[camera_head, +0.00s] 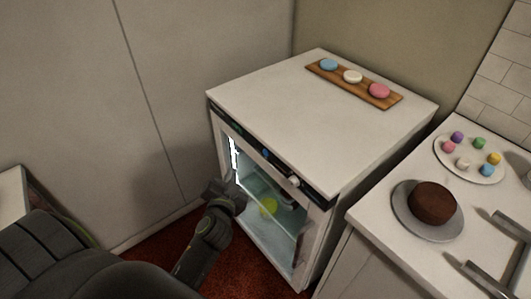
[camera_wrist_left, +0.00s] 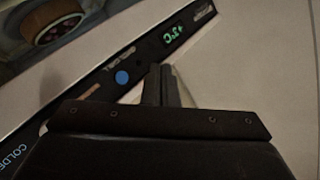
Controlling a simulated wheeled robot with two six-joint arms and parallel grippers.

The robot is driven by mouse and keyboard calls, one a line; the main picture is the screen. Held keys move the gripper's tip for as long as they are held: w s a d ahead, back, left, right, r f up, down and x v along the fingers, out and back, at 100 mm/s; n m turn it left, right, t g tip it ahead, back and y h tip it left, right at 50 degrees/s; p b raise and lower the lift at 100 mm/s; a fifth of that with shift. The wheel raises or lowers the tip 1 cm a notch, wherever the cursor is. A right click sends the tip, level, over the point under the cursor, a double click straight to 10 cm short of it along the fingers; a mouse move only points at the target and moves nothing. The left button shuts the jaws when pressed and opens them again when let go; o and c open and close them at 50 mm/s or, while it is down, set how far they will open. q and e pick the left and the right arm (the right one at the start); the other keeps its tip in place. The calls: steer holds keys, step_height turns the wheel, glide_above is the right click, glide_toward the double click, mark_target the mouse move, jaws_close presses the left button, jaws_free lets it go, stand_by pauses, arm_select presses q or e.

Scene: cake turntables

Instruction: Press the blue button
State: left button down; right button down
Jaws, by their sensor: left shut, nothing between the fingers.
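The blue button (camera_head: 265,154) is a small round dot on the dark control strip at the top front of the white fridge (camera_head: 290,105). In the left wrist view the blue button (camera_wrist_left: 122,77) is larger, on the black strip between an orange bar and a green display (camera_wrist_left: 172,34). My left gripper (camera_head: 238,192) is in front of the fridge, below and left of the button in the head view. It is shut and empty. In the wrist view its fingertips (camera_wrist_left: 159,72) appear right of the button, apart from it in the picture. My right gripper is not in view.
A wooden board (camera_head: 390,99) with three macarons lies on the fridge. To the right, a counter (camera_head: 379,221) holds a plate of coloured macarons (camera_head: 480,177) and a brown cake (camera_head: 433,202) on a grey turntable.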

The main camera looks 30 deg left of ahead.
mark_target(266, 153)
arm_select(q)
steer(key=w+d+b, duration=0.1)
steer(key=w+d, duration=0.2)
steer(key=w, duration=0.5)
steer(key=shift+d, duration=0.15)
stand_by(1.4)
steer(key=shift+w, duration=0.1)
stand_by(0.5)
steer(key=shift+w+d, duration=0.2)
steer(key=shift+w, duration=0.2)
steer(key=shift+w+d+b, duration=0.15)
steer(key=shift+w+b, duration=0.15)
steer(key=shift+b, duration=0.05)
stand_by(0.5)
steer(key=shift+s+a, duration=0.35)
steer(key=shift+s, duration=0.4)
